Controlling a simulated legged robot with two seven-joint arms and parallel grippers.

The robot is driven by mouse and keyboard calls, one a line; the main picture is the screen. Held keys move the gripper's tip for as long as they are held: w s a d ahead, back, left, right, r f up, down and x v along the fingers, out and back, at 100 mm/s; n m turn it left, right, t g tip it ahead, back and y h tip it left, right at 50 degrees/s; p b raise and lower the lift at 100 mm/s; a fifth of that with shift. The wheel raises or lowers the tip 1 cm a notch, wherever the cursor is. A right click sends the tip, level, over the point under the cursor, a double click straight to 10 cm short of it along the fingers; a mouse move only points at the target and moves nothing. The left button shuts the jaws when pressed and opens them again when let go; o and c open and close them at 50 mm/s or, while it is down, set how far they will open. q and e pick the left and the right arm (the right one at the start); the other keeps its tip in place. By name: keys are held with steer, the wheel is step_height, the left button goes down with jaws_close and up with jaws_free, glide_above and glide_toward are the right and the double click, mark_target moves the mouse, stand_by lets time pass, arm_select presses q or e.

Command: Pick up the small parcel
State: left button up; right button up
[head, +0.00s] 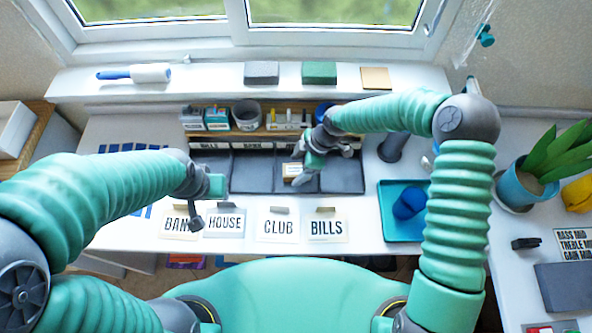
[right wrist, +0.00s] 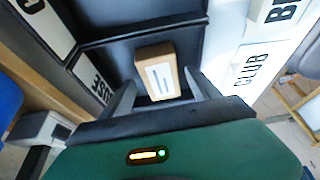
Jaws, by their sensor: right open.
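The small parcel (head: 291,170) is a brown box with a white label, lying in a dark compartment of the grey sorting tray (head: 345,178). In the right wrist view the parcel (right wrist: 157,72) lies ahead of and between the fingers. My right gripper (head: 301,167) is open, with its fingertips around the parcel's near end; I cannot tell whether they touch it. In the right wrist view this gripper (right wrist: 160,88) has a finger on either side. My left gripper (head: 196,220) hangs above the BANK and HOUSE cards, and its fingers are too small to judge.
Cards reading BANK (head: 176,224), HOUSE (head: 224,222), CLUB (head: 278,227) and BILLS (head: 326,228) lie along the desk front. A teal tray (head: 390,233) with a blue cup (head: 409,203) is to the right. A shelf with small boxes and a mug (head: 247,115) stands behind the sorting tray.

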steer(key=shift+s+r, duration=0.1)
steer(key=shift+r, duration=0.05)
steer(key=c, duration=0.5)
steer(key=shift+d, duration=0.15)
steer(key=c, duration=0.9)
steer(key=shift+c, duration=0.7)
steer(key=shift+r, duration=0.1)
